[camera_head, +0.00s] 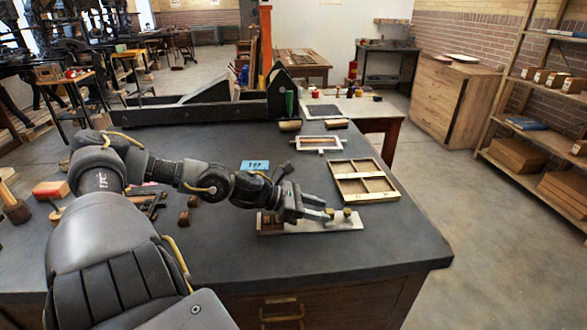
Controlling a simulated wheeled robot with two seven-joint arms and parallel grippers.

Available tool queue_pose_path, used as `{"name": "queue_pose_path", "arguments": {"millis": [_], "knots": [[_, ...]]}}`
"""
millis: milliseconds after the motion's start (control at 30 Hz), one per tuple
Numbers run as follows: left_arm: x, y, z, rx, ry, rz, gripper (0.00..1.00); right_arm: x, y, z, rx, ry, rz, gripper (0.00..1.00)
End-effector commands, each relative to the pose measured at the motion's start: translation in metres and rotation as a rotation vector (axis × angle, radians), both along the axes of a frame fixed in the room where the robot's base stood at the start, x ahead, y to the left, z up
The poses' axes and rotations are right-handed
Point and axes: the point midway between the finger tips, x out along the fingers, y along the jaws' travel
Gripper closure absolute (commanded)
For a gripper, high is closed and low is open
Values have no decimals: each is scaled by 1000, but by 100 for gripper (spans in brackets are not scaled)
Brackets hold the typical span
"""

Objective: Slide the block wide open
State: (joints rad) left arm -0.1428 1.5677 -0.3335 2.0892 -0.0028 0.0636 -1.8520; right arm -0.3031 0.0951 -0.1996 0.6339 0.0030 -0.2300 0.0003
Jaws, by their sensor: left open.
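A low pale metal holder (310,226) lies near the right front of the dark bench top. A brown wooden block (267,223) sits at its left end, and small brass knobs (347,212) stand toward its right end. My left arm reaches in from the left, and its left gripper (327,213) is low over the holder with its fingers pointing right, close to the brass knobs. The fingers are open; I cannot tell whether they touch a knob. The wrist hides part of the holder's middle. My right gripper is not in view.
A wooden compartment tray (364,197) lies just behind and right of the holder. A small frame (318,144), a blue card (255,165) and several small wooden blocks (184,219) lie on the bench (330,262). The bench's right corner is clear.

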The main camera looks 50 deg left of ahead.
Motion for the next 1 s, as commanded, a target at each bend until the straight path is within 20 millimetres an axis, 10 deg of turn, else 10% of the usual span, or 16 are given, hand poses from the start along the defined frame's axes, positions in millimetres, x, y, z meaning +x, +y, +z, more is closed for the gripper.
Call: {"name": "queue_pose_path", "arguments": {"millis": [533, 1000], "knots": [[-54, 40, 29, 1, 2, -5, 58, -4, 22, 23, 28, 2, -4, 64], [-63, 46, 34, -1, 0, -5, 58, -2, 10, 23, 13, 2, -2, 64]]}}
